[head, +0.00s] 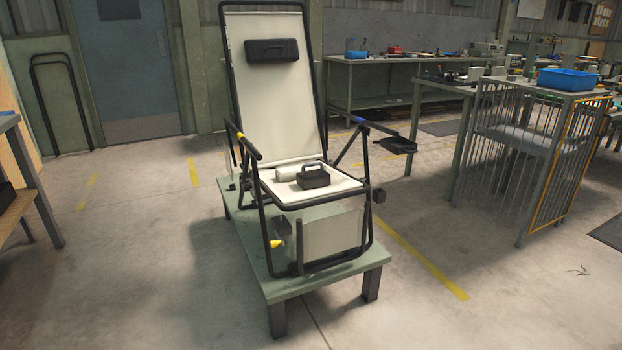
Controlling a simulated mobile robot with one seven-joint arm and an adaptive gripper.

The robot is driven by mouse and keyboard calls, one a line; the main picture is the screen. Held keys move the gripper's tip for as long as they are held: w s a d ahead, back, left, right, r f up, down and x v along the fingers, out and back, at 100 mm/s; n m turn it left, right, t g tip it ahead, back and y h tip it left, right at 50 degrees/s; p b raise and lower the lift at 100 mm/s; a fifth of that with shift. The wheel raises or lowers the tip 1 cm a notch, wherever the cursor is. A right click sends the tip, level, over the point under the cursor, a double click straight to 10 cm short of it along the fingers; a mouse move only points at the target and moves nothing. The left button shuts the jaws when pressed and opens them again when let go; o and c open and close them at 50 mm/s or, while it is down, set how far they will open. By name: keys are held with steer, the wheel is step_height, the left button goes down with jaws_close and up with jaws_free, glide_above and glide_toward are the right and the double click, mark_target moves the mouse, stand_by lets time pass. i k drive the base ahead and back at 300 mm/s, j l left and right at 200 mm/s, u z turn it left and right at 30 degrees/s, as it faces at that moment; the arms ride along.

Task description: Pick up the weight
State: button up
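A small dark block with a loop handle on top, which looks like the weight (314,180), rests upright on the white seat of the folding lounger (268,108). A pale, roughly cylindrical thing lies beside it on the left, partly hidden behind it. The lounger has a black tube frame, a raised white back and a dark head pad (271,50). It stands on a low green platform (340,274). My gripper is not in view, so its place relative to the weight does not show.
Black armrest tubes flank the seat, and a dark side tray (396,146) juts out right. A barred metal cage (500,150) with a blue bin (568,79) above stands right. A bench (18,190) edges in at left. The floor around the platform's front is clear.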

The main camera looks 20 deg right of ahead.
mark_target(316, 178)
steer(key=i+l+z, duration=0.4)
steer(key=i, duration=0.25)
steer(key=i+l+z, duration=0.1)
steer(key=i+z, duration=0.25)
steer(key=i, duration=0.3)
steer(key=i+z, duration=0.4)
steer(key=i, duration=0.3)
